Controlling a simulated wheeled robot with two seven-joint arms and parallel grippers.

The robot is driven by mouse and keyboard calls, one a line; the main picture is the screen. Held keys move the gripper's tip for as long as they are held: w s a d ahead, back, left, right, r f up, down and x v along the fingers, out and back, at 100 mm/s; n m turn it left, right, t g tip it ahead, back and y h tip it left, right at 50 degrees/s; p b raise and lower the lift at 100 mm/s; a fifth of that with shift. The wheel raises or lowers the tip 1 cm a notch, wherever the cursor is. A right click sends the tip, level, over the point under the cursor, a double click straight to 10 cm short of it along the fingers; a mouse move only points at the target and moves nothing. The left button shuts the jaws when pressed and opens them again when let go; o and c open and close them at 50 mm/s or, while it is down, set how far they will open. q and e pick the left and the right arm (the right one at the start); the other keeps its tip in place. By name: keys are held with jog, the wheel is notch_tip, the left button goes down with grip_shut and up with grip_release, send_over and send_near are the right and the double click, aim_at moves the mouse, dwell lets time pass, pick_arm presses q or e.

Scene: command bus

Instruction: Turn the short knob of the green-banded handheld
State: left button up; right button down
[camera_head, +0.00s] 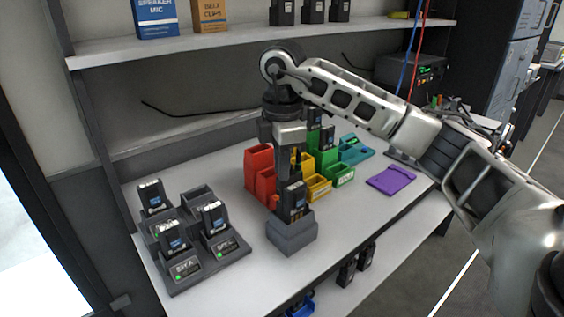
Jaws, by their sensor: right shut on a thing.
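A dark handheld (294,204) with a small blue-lit face stands upright in a grey block stand (291,236) near the front middle of the table. My right gripper (287,178) points straight down and is shut at the top of this handheld. Its fingers hide the short knob, so I cannot tell which part they grip. A green band on this handheld cannot be made out. Other dark handhelds stand in the charger (236,252) at the left and in the coloured bins behind. My left gripper is not in view.
Red (259,168), yellow (319,188) and green (341,176) bins stand close behind and beside the gripper. A shelf (232,34) with boxes runs above the back.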

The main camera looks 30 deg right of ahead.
jog(key=c, duration=1.4)
grip_release()
jog(key=shift+c, duration=0.2)
pick_arm(q)
jog(key=p, duration=0.2)
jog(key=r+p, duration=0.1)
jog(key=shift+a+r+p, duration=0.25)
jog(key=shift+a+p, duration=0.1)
pick_arm(e)
notch_tip(320, 180, up, 16)
jog(key=shift+s, duration=0.3)
jog(key=shift+a, duration=0.1)
